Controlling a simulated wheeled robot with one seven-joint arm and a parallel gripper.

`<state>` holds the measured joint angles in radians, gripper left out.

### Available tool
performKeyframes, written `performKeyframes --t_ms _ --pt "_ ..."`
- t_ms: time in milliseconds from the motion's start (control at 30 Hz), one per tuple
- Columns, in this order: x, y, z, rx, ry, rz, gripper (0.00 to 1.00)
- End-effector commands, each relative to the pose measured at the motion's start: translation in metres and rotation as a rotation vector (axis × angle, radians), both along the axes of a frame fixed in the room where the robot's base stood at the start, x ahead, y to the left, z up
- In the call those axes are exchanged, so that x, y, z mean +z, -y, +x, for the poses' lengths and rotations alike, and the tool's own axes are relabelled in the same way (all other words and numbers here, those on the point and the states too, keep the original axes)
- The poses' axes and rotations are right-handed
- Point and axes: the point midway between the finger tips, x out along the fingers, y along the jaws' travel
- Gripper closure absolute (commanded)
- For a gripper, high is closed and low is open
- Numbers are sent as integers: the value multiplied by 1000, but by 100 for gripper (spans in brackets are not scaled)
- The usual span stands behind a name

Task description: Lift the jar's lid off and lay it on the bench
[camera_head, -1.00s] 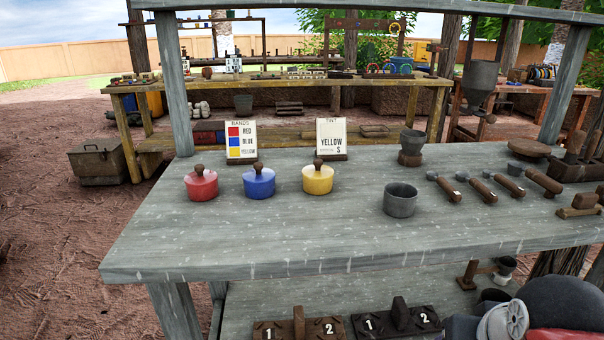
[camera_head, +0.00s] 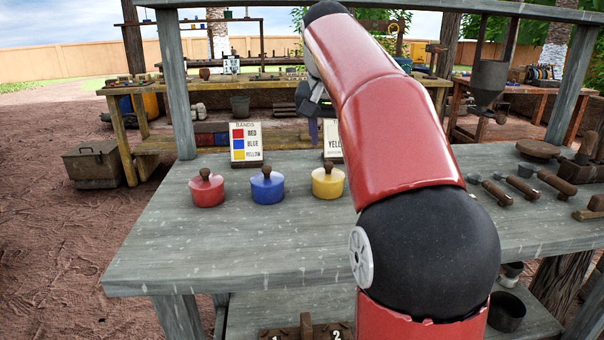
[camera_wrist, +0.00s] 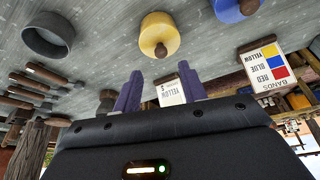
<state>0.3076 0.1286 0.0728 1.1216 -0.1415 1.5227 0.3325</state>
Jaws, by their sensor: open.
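Three lidded jars stand in a row on the grey bench (camera_head: 230,255): a red jar (camera_head: 207,192), a blue jar (camera_head: 267,189) and a yellow jar (camera_head: 327,186). Each has a brown knob on top, and all lids are on. The wrist view shows the yellow jar (camera_wrist: 172,30) and part of the blue jar (camera_wrist: 228,10). My gripper (camera_head: 313,130) is raised above the bench's back side, near the yellow jar but apart from it. Its purple fingers are spread and empty in the wrist view (camera_wrist: 160,92). A tint card (camera_head: 333,143) reads "YELLOW"; my arm partly covers it.
A bands card (camera_head: 246,144) stands behind the jars. A grey bowl (camera_wrist: 48,38) is on the bench, hidden by my arm in the head view. Several handled tools (camera_head: 520,188) lie at right. The bench's front left is clear. A grey post (camera_head: 176,85) rises at the back.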

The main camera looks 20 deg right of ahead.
Motion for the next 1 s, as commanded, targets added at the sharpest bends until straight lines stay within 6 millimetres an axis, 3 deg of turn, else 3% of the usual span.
performKeyframes --t_ms 433,767,1000 --pt "-56 10 23 1 -1 0 58" --pt "-64 12 26 1 1 0 58" --pt "-63 12 26 2 2 -1 86"
